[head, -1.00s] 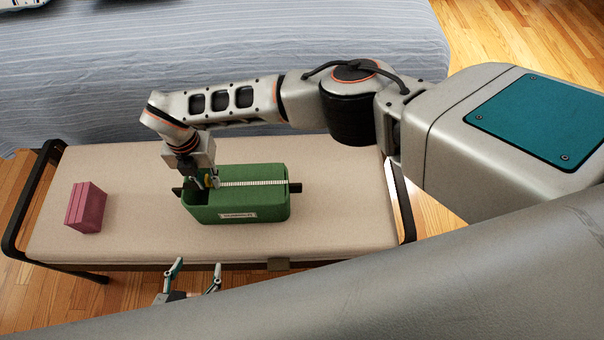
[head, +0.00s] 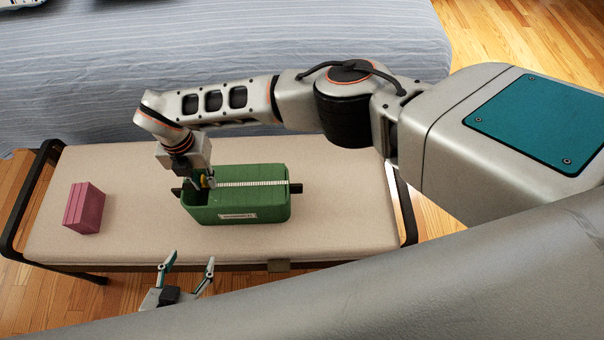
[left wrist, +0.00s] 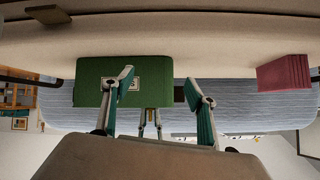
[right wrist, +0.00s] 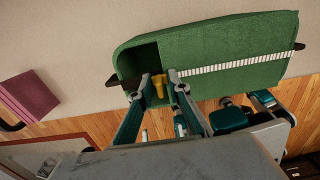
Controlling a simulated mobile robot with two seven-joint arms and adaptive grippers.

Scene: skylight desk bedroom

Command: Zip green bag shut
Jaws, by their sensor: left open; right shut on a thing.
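The green bag (head: 250,205) stands upright on the bench, with a label on its near side. A white zip line runs along its top from the right end to near the left end, where a dark opening (right wrist: 139,61) shows. My right gripper (head: 206,183) is at the left part of the bag top. In the right wrist view it is shut on the yellow zip pull (right wrist: 158,84), beside the end of the white teeth. My left gripper (head: 190,262) is open and empty, in front of the bench's near edge. The bag also shows in the left wrist view (left wrist: 90,82).
The cream bench (head: 330,210) has black metal end frames. A pink block (head: 84,207) stands at its left end. A bed with a striped blue cover (head: 100,80) lies behind. The bench top right of the bag is clear.

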